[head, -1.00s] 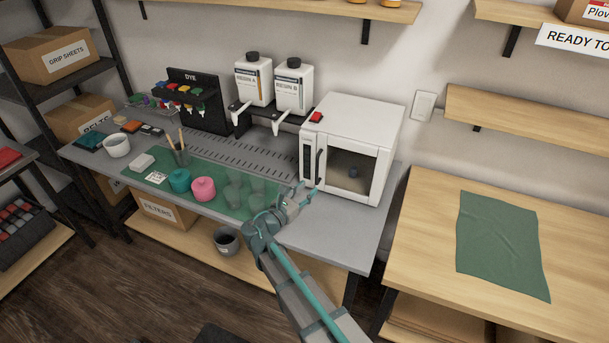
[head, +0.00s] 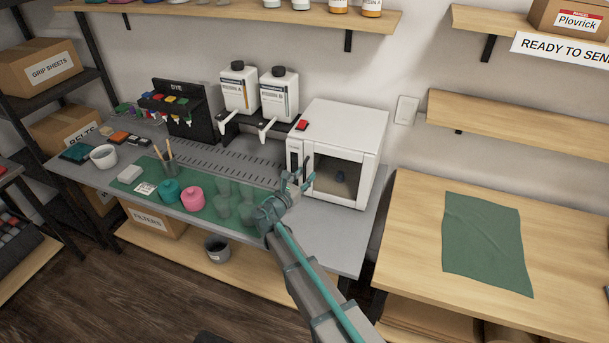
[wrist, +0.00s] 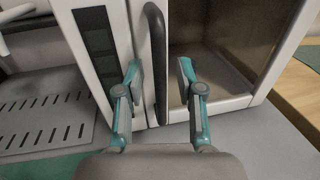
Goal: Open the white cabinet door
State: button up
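The white cabinet (head: 344,132) stands on the grey worktop, its front facing me. Its door has a dark window (head: 337,178) and looks shut. A black vertical handle (head: 309,165) runs along the door's left side. In the wrist view the handle (wrist: 156,58) comes down between the two fingers. My gripper (head: 302,181) is at the cabinet's front; in the wrist view the gripper (wrist: 160,78) is open, one finger on each side of the handle's line. I see a gap between each finger and the handle. A dark keypad strip (wrist: 98,52) is left of the handle.
Translucent cups (head: 235,197) and pink (head: 192,196) and teal (head: 168,190) jars stand on a green mat left of my arm. Resin bottles (head: 278,92) stand left of the cabinet. Bare worktop (head: 335,245) lies in front of it.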

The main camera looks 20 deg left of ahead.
grip_shut()
jog(key=shift+s, duration=0.1)
dwell(0.5)
